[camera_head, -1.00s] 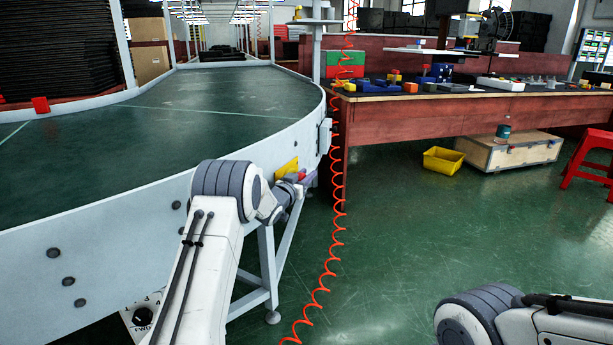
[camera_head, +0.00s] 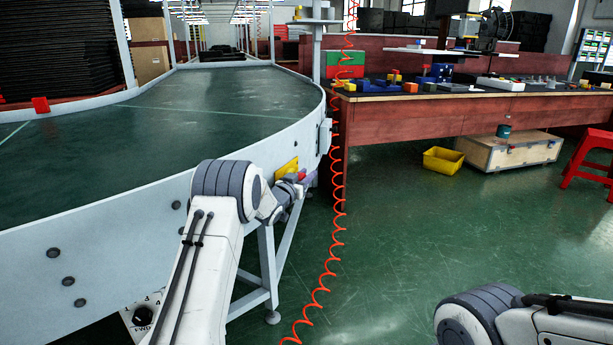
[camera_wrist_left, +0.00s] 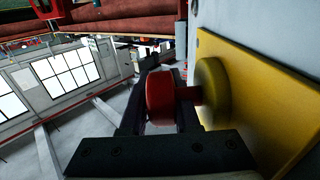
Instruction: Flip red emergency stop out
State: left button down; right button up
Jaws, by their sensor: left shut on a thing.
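The red emergency stop (camera_wrist_left: 160,97) is a round red knob on a short stem in front of a yellow collar (camera_wrist_left: 212,93). The collar stands on a yellow plate (camera_wrist_left: 265,115) fixed to the conveyor's side. My left gripper (camera_wrist_left: 158,95) is shut on the red knob, with a dark finger on each side of it in the left wrist view. In the head view the yellow plate (camera_head: 287,169) shows on the conveyor's outer wall, and my left gripper (camera_head: 303,180) is beside it; the fingertips are small and partly hidden there. My right gripper is out of view.
The curved conveyor (camera_head: 210,90) fills the left side. A coiled red cable (camera_head: 337,205) hangs right of my left gripper. A workbench (camera_head: 450,112), a yellow bin (camera_head: 443,160), a wooden crate (camera_head: 510,150) and a red stool (camera_head: 592,165) stand to the right. The floor between is clear.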

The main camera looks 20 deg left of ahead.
pick_arm(q)
jog(key=shift+s+d, duration=0.15)
jog(key=shift+d, duration=0.8)
jog(key=c, duration=0.9)
grip_release()
jog(key=shift+d, duration=0.1)
jog(key=s+p, duration=0.1)
jog(key=s, duration=0.2)
jog(key=s+a+p, duration=0.1)
jog(key=s, duration=0.3)
jog(key=s+p, duration=0.1)
jog(key=s, duration=0.2)
jog(key=shift+s+a, duration=0.2)
jog(key=shift+a, duration=0.15)
